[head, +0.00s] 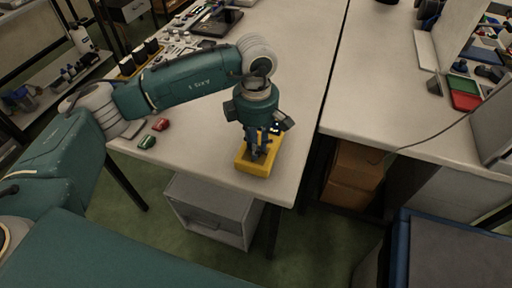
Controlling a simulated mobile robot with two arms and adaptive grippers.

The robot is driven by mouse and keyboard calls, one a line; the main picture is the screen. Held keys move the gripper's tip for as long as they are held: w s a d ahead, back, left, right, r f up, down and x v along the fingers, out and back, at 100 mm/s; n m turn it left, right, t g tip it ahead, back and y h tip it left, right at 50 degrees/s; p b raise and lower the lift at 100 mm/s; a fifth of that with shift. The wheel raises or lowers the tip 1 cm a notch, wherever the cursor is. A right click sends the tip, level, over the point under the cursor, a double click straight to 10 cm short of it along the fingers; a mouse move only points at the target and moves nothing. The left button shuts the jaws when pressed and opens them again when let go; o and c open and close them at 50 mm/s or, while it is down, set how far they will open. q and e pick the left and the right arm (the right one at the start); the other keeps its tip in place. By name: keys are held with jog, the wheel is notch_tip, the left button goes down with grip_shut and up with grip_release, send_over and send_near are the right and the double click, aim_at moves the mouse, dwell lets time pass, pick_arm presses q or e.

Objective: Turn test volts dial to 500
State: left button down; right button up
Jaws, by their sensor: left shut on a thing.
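A yellow box-shaped device (251,168), which looks like the tester, lies on the white table near its front right corner. My left gripper (259,154) points down over the device from above, with its fingers at the device's top face. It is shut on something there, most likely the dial. The dial and its markings are hidden behind the fingers, so I cannot read its setting. My right gripper is not in view.
A red item (160,124) and a green item (147,142) lie at the table's left edge. Black cylinders in a yellow tray (127,66) and small parts stand farther back. The white tabletop (300,90) right of my arm is clear. A grey drawer unit (211,209) stands below.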

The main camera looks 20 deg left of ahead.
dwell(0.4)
pick_arm(q)
jog(key=c, duration=1.5)
grip_release()
jog(key=shift+c, duration=0.2)
notch_tip(320, 180, up, 12)
jog(key=shift+s, duration=0.1)
